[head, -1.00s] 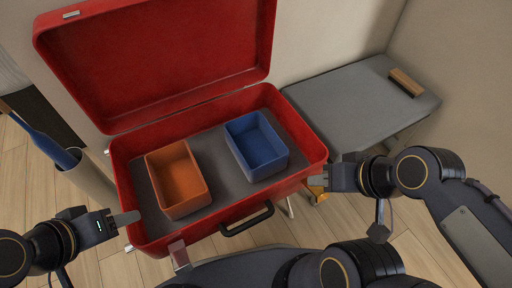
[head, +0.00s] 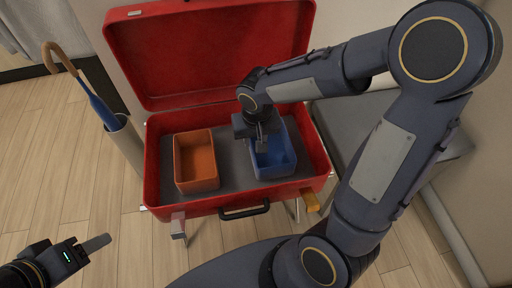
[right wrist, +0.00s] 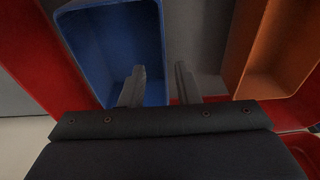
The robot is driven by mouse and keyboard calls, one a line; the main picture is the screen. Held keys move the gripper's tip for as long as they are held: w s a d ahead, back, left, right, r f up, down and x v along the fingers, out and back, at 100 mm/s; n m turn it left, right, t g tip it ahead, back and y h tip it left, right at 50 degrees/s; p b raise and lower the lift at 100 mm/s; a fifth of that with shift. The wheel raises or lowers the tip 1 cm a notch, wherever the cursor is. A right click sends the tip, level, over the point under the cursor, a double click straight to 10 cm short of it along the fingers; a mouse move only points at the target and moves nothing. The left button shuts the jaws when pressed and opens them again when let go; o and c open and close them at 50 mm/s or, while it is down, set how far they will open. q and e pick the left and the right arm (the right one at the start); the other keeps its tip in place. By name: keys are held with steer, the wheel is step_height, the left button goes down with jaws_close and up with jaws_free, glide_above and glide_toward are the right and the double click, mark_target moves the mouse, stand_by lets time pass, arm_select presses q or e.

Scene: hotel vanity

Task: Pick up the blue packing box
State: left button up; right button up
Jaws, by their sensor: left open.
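The blue packing box (head: 275,163) stands open-topped in the right half of the red suitcase (head: 230,209). It also shows in the right wrist view (right wrist: 112,45). My right gripper (head: 262,143) is over the box's left wall. In the right wrist view my right gripper (right wrist: 161,84) has its fingers apart, one over the box's inside and one outside, with the wall between them. I cannot tell whether either finger touches the wall. My left gripper (head: 95,243) is open and empty, over the floor at lower left, away from the suitcase.
An orange box (head: 196,163) stands left of the blue one, with a grey strip of suitcase floor between. The lid (head: 215,50) is raised behind. A bin (head: 124,142) with a blue umbrella (head: 103,112) stands left. A grey bench (head: 345,125) is right, partly behind my arm.

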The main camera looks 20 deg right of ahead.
mark_target(270, 148)
steer(key=f, duration=0.1)
steer(key=f+b, duration=0.1)
steer(key=f, duration=0.1)
steer(key=shift+w+a, duration=0.1)
steer(key=shift+w, duration=0.25)
steer(key=f, duration=0.1)
steer(key=w+f+b, duration=0.1)
steer(key=f, duration=0.1)
steer(key=f+b, duration=0.1)
steer(key=f, duration=0.1)
steer(key=shift+w, duration=0.3)
steer(key=shift+r, duration=0.15)
jaws_close()
